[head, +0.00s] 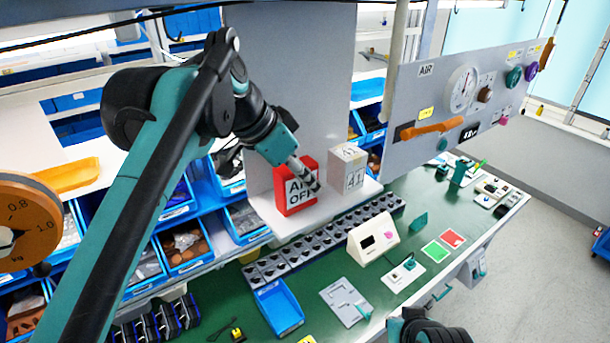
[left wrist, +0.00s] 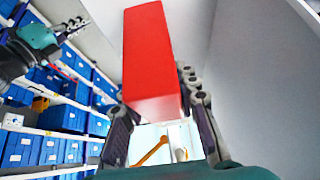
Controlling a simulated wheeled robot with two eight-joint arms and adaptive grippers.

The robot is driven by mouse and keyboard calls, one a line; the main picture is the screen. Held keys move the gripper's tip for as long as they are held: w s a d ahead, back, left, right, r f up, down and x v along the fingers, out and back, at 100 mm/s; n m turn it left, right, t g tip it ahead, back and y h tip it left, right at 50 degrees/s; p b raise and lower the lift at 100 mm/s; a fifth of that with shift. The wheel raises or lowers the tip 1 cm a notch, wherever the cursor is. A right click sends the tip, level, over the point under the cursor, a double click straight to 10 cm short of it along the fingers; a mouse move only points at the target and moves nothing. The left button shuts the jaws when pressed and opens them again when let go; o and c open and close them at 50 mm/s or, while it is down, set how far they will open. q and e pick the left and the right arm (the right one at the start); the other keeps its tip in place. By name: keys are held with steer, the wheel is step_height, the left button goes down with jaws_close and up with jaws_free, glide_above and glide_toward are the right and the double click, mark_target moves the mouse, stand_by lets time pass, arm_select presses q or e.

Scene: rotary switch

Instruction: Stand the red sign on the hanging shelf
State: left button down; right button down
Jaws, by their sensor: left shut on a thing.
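The red sign (head: 287,199) has a white face reading "AIR OFF". It stands upright at the left part of the white hanging shelf (head: 289,224), in front of a grey back panel. My left gripper (head: 312,183) reaches in from the upper left and is shut on the sign. In the left wrist view the red sign (left wrist: 150,62) sits between the two fingers. The head view does not clearly show whether its base touches the shelf. The lower part of my right arm shows at the bottom edge, but its fingers cannot be made out.
A white and grey box (head: 347,168) stands on the shelf just right of the sign. A grey panel (head: 455,100) with a gauge, knobs and an orange lever hangs to the right. Below are a row of dark sockets (head: 325,238) and a blue tray (head: 277,309) on the green bench.

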arm_select(q)
steer(key=shift+f, duration=0.1)
steer(key=shift+f, duration=0.1)
steer(key=c, duration=1.1)
jaws_free()
steer(key=shift+c, duration=0.2)
